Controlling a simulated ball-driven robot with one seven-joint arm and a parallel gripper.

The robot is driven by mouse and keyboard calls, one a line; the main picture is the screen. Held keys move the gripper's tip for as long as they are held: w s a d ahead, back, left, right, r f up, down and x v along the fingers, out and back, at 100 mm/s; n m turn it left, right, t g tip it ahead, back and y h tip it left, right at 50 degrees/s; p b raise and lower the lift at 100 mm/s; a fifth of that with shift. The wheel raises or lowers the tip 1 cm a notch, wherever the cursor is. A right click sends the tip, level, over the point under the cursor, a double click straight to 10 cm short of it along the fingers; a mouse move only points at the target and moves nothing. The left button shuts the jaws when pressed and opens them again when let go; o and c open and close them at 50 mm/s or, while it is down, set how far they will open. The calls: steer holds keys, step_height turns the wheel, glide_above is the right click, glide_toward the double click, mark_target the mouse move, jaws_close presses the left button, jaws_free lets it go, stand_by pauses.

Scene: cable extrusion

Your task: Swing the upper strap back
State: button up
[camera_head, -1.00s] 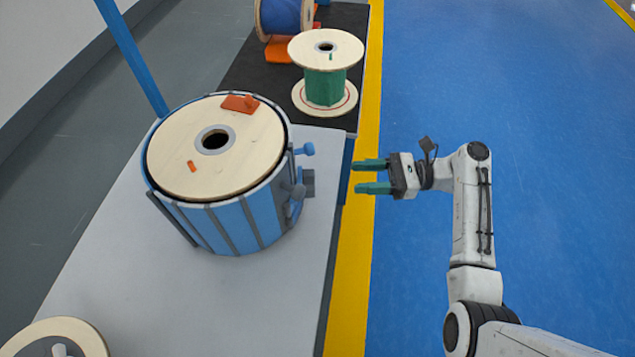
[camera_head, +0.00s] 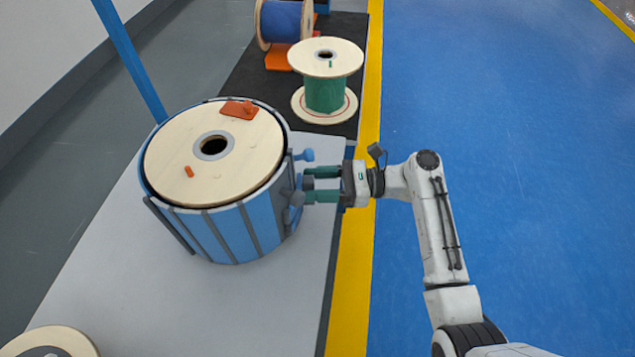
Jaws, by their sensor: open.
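A blue drum-like holder with grey vertical slats (camera_head: 236,232) stands on the grey table, around a wooden spool (camera_head: 170,152). On its right side are a blue knob (camera_head: 305,155) at the top and grey latch parts (camera_head: 291,207) lower down. I cannot tell for certain which part is the upper strap. My gripper (camera_head: 310,184) is open, its green fingers pointing left at the drum's right side. The fingertips are at the grey parts just below the blue knob, one finger above the other in the picture. A grey piece shows between them; contact is unclear.
A green cable spool (camera_head: 325,92) and a blue one (camera_head: 284,20) stand on the black mat (camera_head: 256,80) behind. A blue post (camera_head: 130,60) rises behind the drum. Another wooden spool (camera_head: 40,340) is at the lower left. The grey tabletop (camera_head: 190,310) in front is clear.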

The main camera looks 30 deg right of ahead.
steer(key=shift+c, duration=0.4)
jaws_close()
